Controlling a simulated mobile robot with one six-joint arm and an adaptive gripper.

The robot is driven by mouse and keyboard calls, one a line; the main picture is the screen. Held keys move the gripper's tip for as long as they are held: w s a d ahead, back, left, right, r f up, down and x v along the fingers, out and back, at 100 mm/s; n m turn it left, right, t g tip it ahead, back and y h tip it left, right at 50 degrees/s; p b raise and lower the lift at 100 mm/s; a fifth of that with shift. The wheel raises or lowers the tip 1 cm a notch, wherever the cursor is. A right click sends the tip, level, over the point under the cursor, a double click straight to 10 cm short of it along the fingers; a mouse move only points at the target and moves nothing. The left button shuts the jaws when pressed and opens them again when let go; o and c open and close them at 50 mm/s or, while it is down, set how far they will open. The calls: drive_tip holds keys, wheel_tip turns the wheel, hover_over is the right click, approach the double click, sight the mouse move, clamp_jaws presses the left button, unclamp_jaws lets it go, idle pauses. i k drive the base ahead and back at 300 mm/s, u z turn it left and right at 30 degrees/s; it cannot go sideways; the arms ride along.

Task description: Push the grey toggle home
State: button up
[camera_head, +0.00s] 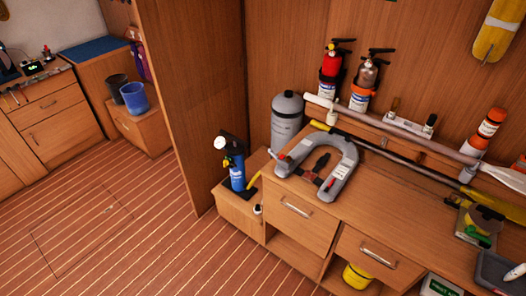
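I cannot make out a grey toggle for certain in the head view. A grey horseshoe-shaped float (345,180) lies on the wooden bench top, with a small dark and red fitting (312,177) across its opening. Small red and white parts sit on the float, too small to tell apart. My gripper is not in view.
A grey cylinder (287,120) and a blue bottle (237,175) stand left of the float. Two extinguishers (331,88) hang behind it. Long poles run along the back. Drawers with metal handles (379,257) face forward. The striped floor (170,250) is clear at left.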

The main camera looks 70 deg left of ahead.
sight(270, 150)
drive_tip(key=u, duration=0.45)
drive_tip(key=k, duration=1.25)
drive_tip(key=u, duration=1.05)
drive_tip(key=i, duration=0.85)
drive_tip(key=u, duration=0.65)
drive_tip(key=i, duration=1.35)
drive_tip(key=z, duration=0.05)
